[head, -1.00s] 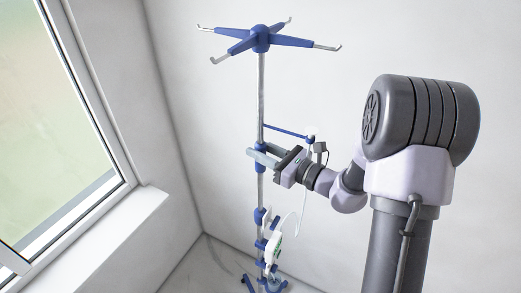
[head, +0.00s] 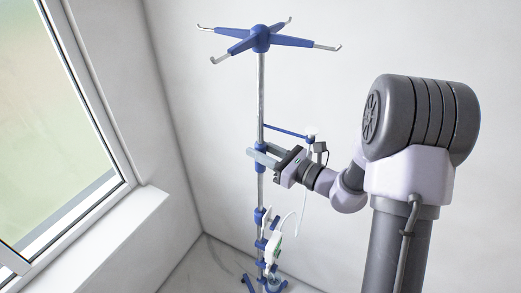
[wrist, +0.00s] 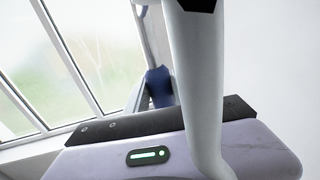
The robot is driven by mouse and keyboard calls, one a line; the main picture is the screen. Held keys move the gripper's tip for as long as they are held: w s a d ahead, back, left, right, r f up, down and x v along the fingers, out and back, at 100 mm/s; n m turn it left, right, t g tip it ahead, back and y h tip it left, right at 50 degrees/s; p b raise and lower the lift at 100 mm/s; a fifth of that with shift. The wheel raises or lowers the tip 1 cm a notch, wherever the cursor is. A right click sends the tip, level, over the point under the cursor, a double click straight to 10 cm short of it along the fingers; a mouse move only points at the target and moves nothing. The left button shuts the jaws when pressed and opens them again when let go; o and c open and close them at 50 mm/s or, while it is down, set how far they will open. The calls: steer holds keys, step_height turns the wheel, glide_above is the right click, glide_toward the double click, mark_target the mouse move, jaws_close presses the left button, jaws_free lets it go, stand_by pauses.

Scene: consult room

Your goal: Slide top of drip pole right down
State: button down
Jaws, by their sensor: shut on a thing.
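The drip pole (head: 260,95) stands upright in the corner, a thin metal pole with a blue hub and hooked arms (head: 261,40) at its top. My gripper (head: 263,156) reaches in from the right, well below the hooks, and its fingers are shut on the pole. A blue side arm (head: 286,132) sticks out of the pole just above the gripper. In the wrist view, a blue part (wrist: 158,86) shows beyond the gripper body. A pale, thick curved piece there hides much of the view, and the fingertips are not clear.
A white tube (head: 301,200) hangs beside the pole. Blue clamps and a white device (head: 272,246) sit lower on it. A window (head: 55,120) with a white sill (head: 115,235) is on the left. White walls stand close behind the pole.

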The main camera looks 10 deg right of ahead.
stand_by(0.4)
step_height(320, 180, down, 18)
steer(key=b, duration=1.7)
steer(key=shift+f, duration=0.2)
steer(key=shift+s, duration=0.1)
steer(key=shift+f, duration=0.1)
steer(key=c, duration=1.1)
jaws_free()
steer(key=b+v, duration=0.1)
steer(key=v, duration=1.6)
steer(key=shift+s+d, duration=0.1)
steer(key=shift+s, duration=0.05)
